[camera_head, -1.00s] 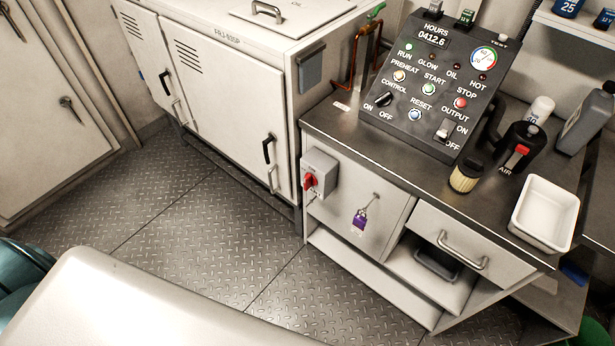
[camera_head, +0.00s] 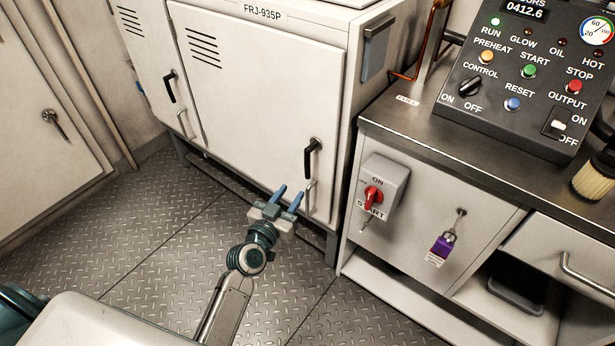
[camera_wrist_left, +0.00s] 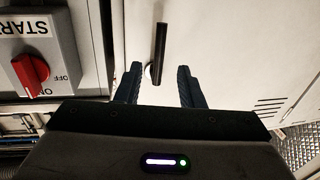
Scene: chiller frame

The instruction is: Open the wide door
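The wide door (camera_head: 245,105) is the right-hand white panel of the cabinet and looks shut. Its black upright handle (camera_head: 311,157) is near its right edge, with a metal loop (camera_head: 309,197) just below. My left gripper (camera_head: 289,197) is open and empty, in front of the door just below and left of the handle. In the left wrist view the black handle (camera_wrist_left: 160,48) stands ahead of the gap between the blue fingers of the open gripper (camera_wrist_left: 159,68); neither finger appears to touch it. My right gripper is out of view.
A narrower door (camera_head: 145,70) with its own black handle is at the left of the cabinet. A grey box with a red switch (camera_head: 373,196) sits on the counter unit close to the right of the wide door. The metal floor (camera_head: 170,240) in front is open.

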